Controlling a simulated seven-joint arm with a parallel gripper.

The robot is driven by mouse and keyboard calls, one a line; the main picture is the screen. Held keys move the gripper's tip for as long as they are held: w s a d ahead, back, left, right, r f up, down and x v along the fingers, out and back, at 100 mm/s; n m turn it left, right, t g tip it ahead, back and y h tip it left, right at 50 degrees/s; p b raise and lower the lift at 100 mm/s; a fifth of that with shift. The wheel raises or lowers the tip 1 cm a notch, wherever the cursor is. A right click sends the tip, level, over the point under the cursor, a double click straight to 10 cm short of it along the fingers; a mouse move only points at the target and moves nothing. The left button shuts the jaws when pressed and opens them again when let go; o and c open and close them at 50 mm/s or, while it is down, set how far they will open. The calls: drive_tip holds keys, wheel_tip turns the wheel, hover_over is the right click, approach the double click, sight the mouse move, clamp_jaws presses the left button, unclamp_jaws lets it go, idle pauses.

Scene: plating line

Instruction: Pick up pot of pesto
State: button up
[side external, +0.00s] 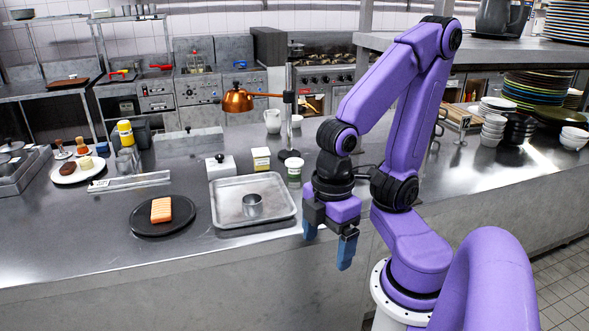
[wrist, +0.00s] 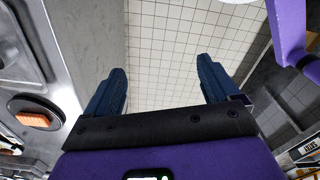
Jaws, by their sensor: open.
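A small white pot with a green label (side external: 294,169) stands upright on the steel counter, just behind the right end of the tray; it looks like the pot of pesto. My gripper (side external: 328,244) is open and empty, pointing down beyond the counter's front edge, in front and to the right of the pot and apart from it. In the wrist view my gripper's blue fingers (wrist: 162,75) are spread with only tiled floor between them. I cannot make out the pot in the wrist view.
A metal tray (side external: 284,211) holds a small metal cup (side external: 252,205). A black plate (side external: 143,229) with a salmon piece (side external: 161,210) is left of it. A yellow-and-white carton (side external: 261,160) and a lamp (side external: 238,98) with a stand are close to the pot.

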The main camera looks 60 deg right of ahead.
drive_tip(key=shift+o, duration=0.4)
drive_tip(key=n+t+h, duration=0.4)
drive_tip(key=n+h, duration=0.4)
drive_tip(key=h, duration=0.5)
approach(294, 164)
drive_tip(key=v, duration=0.4)
drive_tip(key=f+v, duration=0.1)
drive_tip(key=v, duration=0.1)
drive_tip(key=shift+a+r, duration=0.1)
drive_tip(key=shift+a, duration=0.2)
drive_tip(key=shift+w+d+f+n, duration=0.2)
drive_tip(key=shift+d+f+n, duration=0.15)
drive_tip(key=shift+d+n, duration=0.15)
drive_tip(key=x, duration=1.2)
drive_tip(key=shift+r, duration=0.15)
drive_tip(key=shift+r+x, duration=0.2)
drive_tip(key=shift+x, duration=1.1)
drive_tip(key=shift+r+x, duration=0.2)
drive_tip(key=shift+x, duration=1.15)
drive_tip(key=shift+d, duration=0.2)
